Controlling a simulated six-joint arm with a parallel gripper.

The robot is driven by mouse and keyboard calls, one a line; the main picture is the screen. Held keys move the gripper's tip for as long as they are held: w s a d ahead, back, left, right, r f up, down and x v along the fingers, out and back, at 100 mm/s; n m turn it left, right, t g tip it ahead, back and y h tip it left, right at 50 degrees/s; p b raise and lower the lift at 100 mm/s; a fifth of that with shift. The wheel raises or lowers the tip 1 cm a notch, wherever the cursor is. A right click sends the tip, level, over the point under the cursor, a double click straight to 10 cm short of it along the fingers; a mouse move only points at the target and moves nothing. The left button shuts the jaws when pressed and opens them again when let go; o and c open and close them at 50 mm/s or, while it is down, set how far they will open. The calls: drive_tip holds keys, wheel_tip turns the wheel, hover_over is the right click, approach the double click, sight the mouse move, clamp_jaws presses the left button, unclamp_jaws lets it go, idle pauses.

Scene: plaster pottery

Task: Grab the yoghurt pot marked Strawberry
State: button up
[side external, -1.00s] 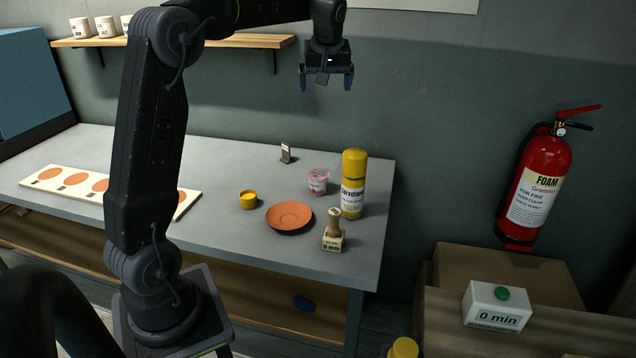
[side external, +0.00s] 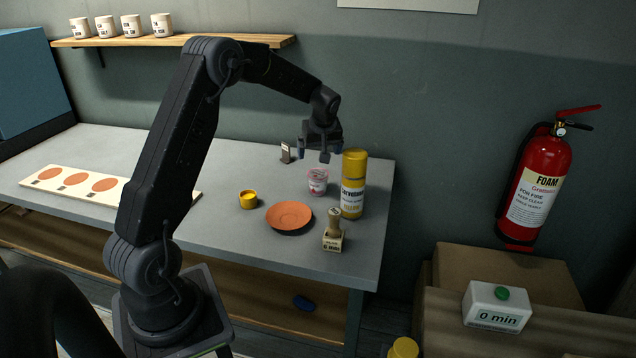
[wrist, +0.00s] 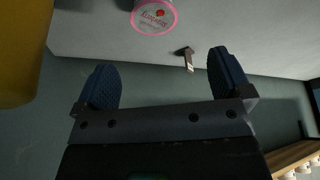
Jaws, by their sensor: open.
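The yoghurt pot (side external: 317,186) is small and white with pink-red print and a pink lid. It stands upright on the grey table, close to the left of a yellow can. In the wrist view its pink-rimmed lid (wrist: 155,14) shows a red berry picture and lettering too small to read surely. It lies at the top edge, beyond the fingertips. My gripper (side external: 320,153) is above the pot, apart from it, pointing down. In the wrist view my gripper (wrist: 164,66) has its two blue fingers wide apart with nothing between them.
The tall yellow can (side external: 353,185) stands right beside the pot; it fills the wrist view's left edge (wrist: 22,50). An orange saucer (side external: 289,216), a yellow cup (side external: 248,200), a stamp (side external: 334,232) and a small upright item (side external: 287,153) stand nearby. The wall is behind.

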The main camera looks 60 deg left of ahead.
sight(318, 174)
drive_tip(key=x, duration=0.8)
drive_tip(key=shift+f, duration=0.2)
drive_tip(key=shift+w+x, duration=0.15)
drive_tip(key=shift+x, duration=1.15)
drive_tip(key=shift+w+x, duration=0.2)
drive_tip(key=shift+x, duration=1.1)
drive_tip(key=shift+d, duration=0.15)
drive_tip(key=shift+c, duration=0.5)
drive_tip(key=c, duration=0.9)
